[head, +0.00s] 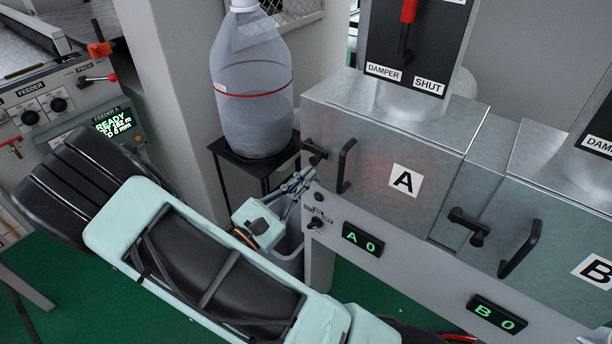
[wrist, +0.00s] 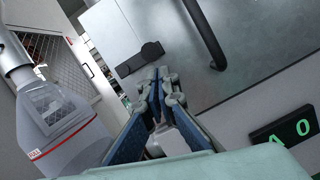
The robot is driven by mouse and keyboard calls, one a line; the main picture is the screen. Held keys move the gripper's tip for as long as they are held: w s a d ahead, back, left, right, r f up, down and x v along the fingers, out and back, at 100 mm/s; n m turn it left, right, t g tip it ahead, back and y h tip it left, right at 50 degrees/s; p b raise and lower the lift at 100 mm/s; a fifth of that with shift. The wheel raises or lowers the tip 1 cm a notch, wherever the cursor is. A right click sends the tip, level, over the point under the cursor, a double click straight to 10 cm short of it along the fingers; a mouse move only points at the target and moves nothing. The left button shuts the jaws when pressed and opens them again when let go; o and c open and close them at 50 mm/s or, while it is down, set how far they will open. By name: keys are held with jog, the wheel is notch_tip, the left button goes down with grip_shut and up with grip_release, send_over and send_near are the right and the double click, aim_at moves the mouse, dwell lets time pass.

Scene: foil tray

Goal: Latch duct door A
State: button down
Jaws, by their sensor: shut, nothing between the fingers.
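Duct door A is the front of a metal box with a white "A" label (head: 405,181). Its black bar handle (head: 345,166) stands upright left of the label, and it also shows in the wrist view (wrist: 205,38). The black latch lever (head: 314,151) is at the box's left front edge; in the wrist view the latch (wrist: 140,60) lies slanted across a panel seam. The door looks closed against its frame. My gripper (head: 306,176) is shut and empty, just below the latch. In the wrist view its fingertips (wrist: 160,76) point toward the latch, apparently apart from it.
A large plastic jug (head: 252,90) stands on a black stand (head: 255,160) left of the door. The damper panel with a red lever (head: 409,12) is above. Door B's handle (head: 521,249) and latch (head: 468,224) are to the right. An "A 0" display (head: 362,239) is below.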

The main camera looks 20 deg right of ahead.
jog(key=s+a+f+b, duration=0.2)
jog(key=s+a+f, duration=0.3)
jog(key=a, duration=0.3)
jog(key=shift+a+f+b, duration=0.15)
jog(key=shift+a+b, duration=0.1)
jog(key=shift+b, duration=0.15)
